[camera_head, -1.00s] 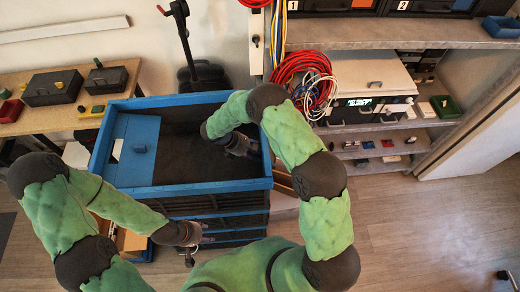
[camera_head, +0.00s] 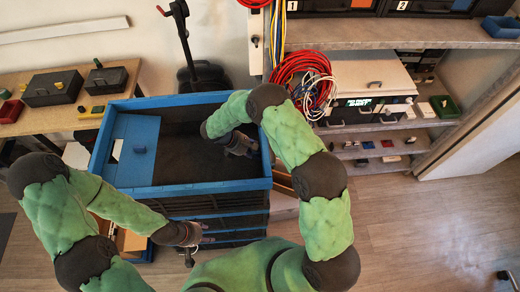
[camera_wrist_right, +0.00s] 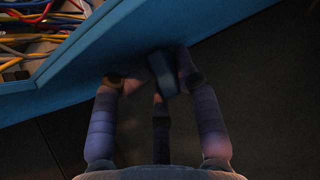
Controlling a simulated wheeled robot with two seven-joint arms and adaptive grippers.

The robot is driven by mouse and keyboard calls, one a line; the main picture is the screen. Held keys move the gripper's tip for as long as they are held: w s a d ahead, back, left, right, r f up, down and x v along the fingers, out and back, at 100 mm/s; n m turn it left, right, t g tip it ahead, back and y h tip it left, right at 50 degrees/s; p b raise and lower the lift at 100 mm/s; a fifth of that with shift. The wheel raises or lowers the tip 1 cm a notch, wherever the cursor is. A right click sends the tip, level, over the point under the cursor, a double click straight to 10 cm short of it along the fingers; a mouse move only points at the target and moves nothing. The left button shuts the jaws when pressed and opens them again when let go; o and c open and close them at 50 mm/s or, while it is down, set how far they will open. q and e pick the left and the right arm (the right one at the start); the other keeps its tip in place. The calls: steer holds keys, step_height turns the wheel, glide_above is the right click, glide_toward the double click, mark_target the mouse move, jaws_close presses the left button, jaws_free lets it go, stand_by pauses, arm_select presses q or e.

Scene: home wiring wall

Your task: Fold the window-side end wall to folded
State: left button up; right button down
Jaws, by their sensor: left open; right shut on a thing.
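A blue-framed cart (camera_head: 222,187) with a dark floor stands in front of me. Its right end wall (camera_head: 266,160) stands up along the right side and is partly hidden by my right arm. My right gripper (camera_head: 252,150) is inside the cart against this wall. In the right wrist view my right gripper (camera_wrist_right: 155,80) is shut on a small dark blue piece (camera_wrist_right: 162,72) at the blue wall (camera_wrist_right: 90,55). I cannot tell what this piece is. My left gripper (camera_head: 205,236) is open and empty, low in front of the cart's near side.
A blue panel (camera_head: 138,150) covers the cart's left part. Coiled red and white cables (camera_head: 303,80) hang right of the cart by a grey shelf (camera_head: 400,36). A bench (camera_head: 60,120) with dark cases stands at left. Floor at the right (camera_head: 420,235) is clear.

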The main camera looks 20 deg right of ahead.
steer(key=shift+s+a+f, duration=0.25)
steer(key=shift+s+f, duration=0.25)
steer(key=shift+s, duration=0.2)
steer(key=shift+a, duration=0.15)
steer(key=shift+w+a+r, duration=0.15)
steer(key=shift+a+r, duration=0.05)
steer(key=shift+a, duration=0.25)
steer(key=shift+w+a, duration=0.1)
steer(key=shift+a, duration=0.05)
steer(key=shift+w+a+r, duration=0.1)
steer(key=shift+a+r, duration=0.1)
steer(key=shift+r, duration=0.05)
steer(key=shift+w+a+r+b, duration=0.2)
steer(key=shift+a+r+b, duration=0.15)
steer(key=shift+a, duration=0.4)
steer(key=shift+w+a+r, duration=0.1)
steer(key=shift+a+r, duration=0.05)
